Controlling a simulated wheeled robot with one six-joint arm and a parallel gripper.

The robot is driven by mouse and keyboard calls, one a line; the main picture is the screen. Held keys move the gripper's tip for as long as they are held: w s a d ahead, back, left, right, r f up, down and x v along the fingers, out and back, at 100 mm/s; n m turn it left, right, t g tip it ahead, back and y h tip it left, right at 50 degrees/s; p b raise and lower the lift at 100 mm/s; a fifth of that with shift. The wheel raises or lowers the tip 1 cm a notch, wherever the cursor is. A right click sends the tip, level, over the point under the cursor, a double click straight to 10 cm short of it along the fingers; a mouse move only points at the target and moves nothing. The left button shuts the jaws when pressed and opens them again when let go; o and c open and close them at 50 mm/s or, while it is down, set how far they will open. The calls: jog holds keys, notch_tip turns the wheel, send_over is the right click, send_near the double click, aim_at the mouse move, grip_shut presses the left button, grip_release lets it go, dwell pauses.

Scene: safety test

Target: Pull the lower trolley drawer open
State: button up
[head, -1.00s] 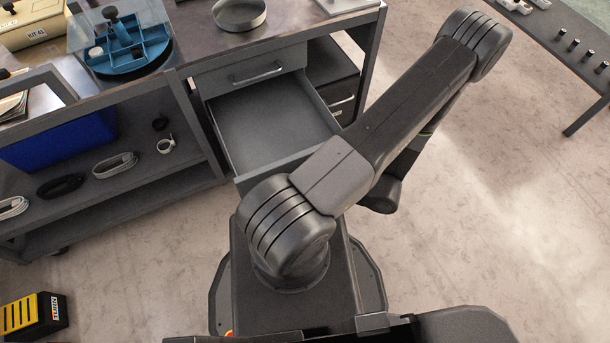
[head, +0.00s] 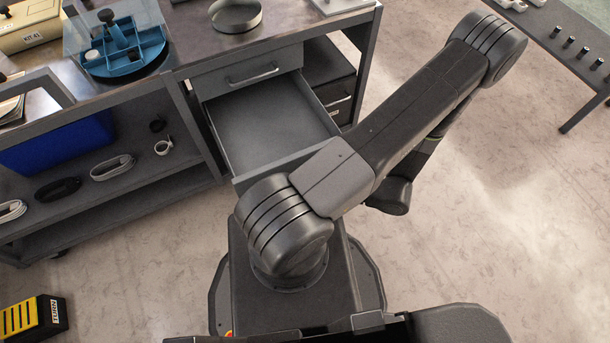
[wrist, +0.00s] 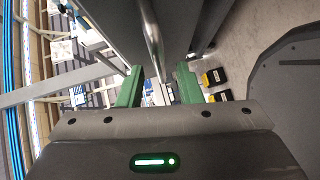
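The lower trolley drawer (head: 265,122) stands well out of the trolley in the head view. Its grey inside looks empty, and my arm hides part of its front. The upper drawer (head: 248,72), with a bar handle, is shut above it. In the wrist view my gripper (wrist: 158,86) has two green fingers standing apart. A metal bar handle (wrist: 152,40) runs down between them, with a gap visible beside it. A dark grey panel lies beside the bar. My gripper is hidden in the head view.
A dark cabinet (head: 335,95) stands right of the drawers. Left is a shelf (head: 110,185) with cable coils and a blue bin (head: 60,143). A yellow-black box (head: 32,318) is on the floor at lower left. Floor on the right is clear up to another table (head: 560,45).

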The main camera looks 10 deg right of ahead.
jog(key=p+v, duration=0.1)
jog(key=v, duration=0.9)
jog(key=shift+s+d, duration=0.2)
jog(key=shift+d, duration=0.1)
jog(key=shift+r, duration=0.1)
jog(key=b+x, duration=0.1)
jog(key=x, duration=1.2)
jog(key=shift+w+a+b, duration=0.1)
jog(key=shift+a+b, duration=0.1)
jog(key=shift+b, duration=0.15)
jog(key=shift+w+a, duration=0.25)
jog(key=shift+w, duration=0.05)
